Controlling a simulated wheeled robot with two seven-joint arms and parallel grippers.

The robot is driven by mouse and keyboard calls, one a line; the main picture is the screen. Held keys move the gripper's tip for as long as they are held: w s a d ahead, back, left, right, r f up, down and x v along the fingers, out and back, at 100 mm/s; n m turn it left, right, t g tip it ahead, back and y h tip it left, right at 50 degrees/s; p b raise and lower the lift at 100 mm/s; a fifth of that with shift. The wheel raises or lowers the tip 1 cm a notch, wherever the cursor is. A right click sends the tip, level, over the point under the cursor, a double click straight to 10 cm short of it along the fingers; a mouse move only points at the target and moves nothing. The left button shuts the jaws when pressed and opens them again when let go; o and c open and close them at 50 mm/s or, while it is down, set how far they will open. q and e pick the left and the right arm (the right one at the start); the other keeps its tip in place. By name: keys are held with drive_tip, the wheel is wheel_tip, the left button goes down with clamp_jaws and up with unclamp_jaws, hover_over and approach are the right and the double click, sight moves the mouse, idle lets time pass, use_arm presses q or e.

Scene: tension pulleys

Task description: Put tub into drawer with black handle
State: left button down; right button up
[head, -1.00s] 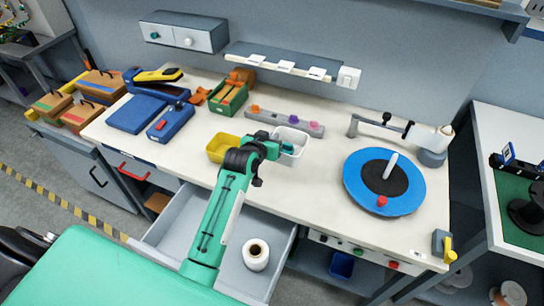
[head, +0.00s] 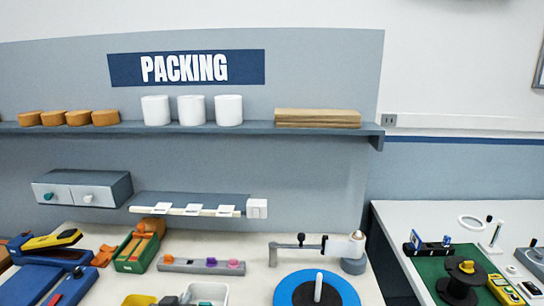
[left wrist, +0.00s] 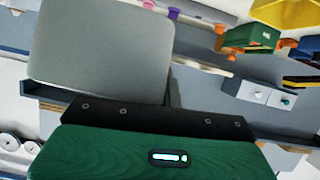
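A white tub (head: 206,293) stands on the bench at the bottom edge of the head view, partly cut off. A yellow tub (head: 140,299) is just left of it and also shows in the left wrist view (left wrist: 287,12). My left gripper (head: 178,299) shows only as a small dark bit at the white tub's left side. In the left wrist view a large pale grey panel, close to the camera, hides the middle; I cannot tell whether it is a finger or a tub. The black-handled drawer and my right gripper are not in view.
A green tray with orange items (head: 139,246) and a grey strip with colored knobs (head: 202,265) lie behind the tubs. A blue turntable (head: 293,290) is to the right. A low shelf (head: 190,205) and a two-knob drawer box (head: 83,188) are on the wall.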

use_arm(q)
drive_tip(key=s+d+f, duration=0.1)
drive_tip(key=s, duration=1.2)
drive_tip(key=shift+s+n+y, duration=0.4)
